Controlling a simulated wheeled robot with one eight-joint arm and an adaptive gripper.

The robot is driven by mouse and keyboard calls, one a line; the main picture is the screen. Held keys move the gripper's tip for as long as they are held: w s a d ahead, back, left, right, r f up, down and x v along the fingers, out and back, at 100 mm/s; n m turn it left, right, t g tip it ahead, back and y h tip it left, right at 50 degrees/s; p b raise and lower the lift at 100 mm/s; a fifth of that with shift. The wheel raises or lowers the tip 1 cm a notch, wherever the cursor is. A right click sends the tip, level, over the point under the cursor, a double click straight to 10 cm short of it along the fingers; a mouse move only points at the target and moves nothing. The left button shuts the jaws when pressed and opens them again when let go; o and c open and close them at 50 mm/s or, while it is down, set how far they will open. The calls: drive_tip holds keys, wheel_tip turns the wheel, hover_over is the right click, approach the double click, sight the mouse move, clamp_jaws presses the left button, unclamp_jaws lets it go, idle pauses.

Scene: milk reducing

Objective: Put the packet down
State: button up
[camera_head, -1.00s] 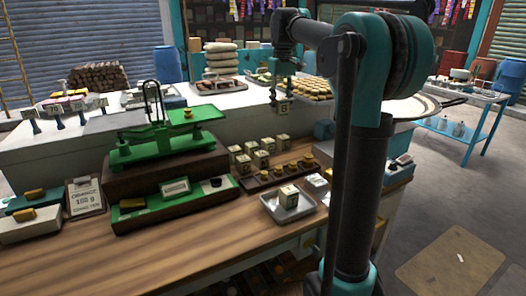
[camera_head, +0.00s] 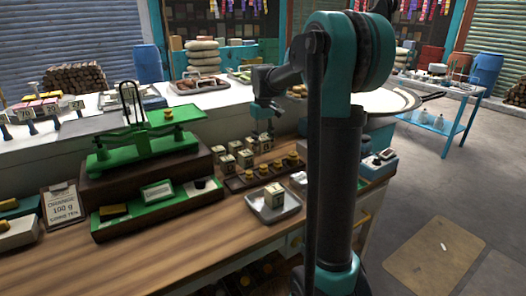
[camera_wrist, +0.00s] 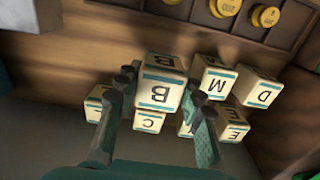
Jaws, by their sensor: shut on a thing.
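The packet marked B (camera_wrist: 158,92) is a small cream block with a teal stripe, held between the fingers of my gripper (camera_wrist: 163,88) in the wrist view. In the head view my gripper (camera_head: 262,122) points down with the packet under it, at the back right of a packet group. Packets marked M (camera_wrist: 217,82), D (camera_wrist: 258,88), C (camera_wrist: 148,118) and E (camera_wrist: 234,122) stand close around it in the wrist view. I cannot tell whether the held packet touches the wooden counter (camera_head: 190,232).
A dark weight tray (camera_head: 236,185) with yellow-topped weights lies in front of the group. A green balance scale (camera_head: 140,148) stands left.

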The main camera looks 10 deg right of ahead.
sight(263, 150)
drive_tip(key=shift+f, duration=1.9)
drive_tip(key=shift+f, duration=0.1)
drive_tip(key=o, duration=1)
wheel_tip(263, 150, up, 12)
drive_tip(key=shift+r, duration=0.15)
